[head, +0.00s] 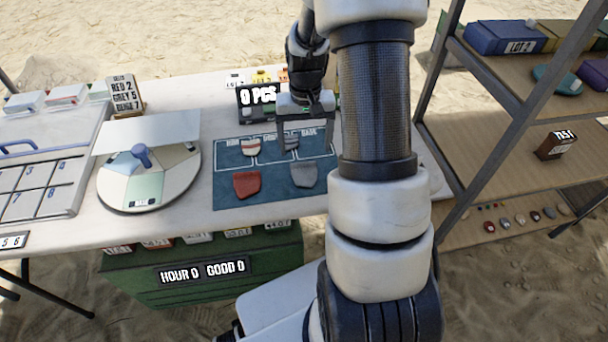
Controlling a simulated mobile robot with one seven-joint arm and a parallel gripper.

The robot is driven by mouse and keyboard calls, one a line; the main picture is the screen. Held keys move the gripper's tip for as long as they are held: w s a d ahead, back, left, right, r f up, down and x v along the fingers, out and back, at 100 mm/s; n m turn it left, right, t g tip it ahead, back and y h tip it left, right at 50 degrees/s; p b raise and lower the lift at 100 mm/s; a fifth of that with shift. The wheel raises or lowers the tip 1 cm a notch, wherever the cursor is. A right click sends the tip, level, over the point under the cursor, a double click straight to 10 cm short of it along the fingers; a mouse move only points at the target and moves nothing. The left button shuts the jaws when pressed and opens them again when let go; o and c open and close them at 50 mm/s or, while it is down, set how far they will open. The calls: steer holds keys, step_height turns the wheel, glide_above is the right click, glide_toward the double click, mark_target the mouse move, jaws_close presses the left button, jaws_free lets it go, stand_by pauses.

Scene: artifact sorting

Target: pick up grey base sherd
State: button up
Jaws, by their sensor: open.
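A plain grey sherd (304,174) lies at the lower right of the dark blue mat (275,190). A smaller grey sherd with stripes (291,142) lies behind it, below the mat's printed labels. I cannot tell from shape alone which grey piece is the base sherd. My gripper (305,138) is open and points down over the mat's back right part. Its fingers are spread, with the striped grey sherd showing between them towards the left finger. The gap between fingertips and mat is hard to judge.
A red sherd (246,185) and a pale striped sherd (250,147) lie on the mat's left half. A round sectioned turntable (112,190) stands left of the mat, beside a numbered tray (40,187). A wooden shelf rack (500,165) stands at right.

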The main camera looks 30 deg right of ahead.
mark_target(303, 164)
steer(key=shift+w+a+f+b, duration=0.1)
steer(key=shift+f+b, duration=0.25)
steer(key=shift+f, duration=1.4)
steer(key=shift+w+a+f+b, duration=0.1)
steer(key=shift+f+b, duration=0.2)
steer(key=shift+f, duration=1.4)
steer(key=c, duration=1.2)
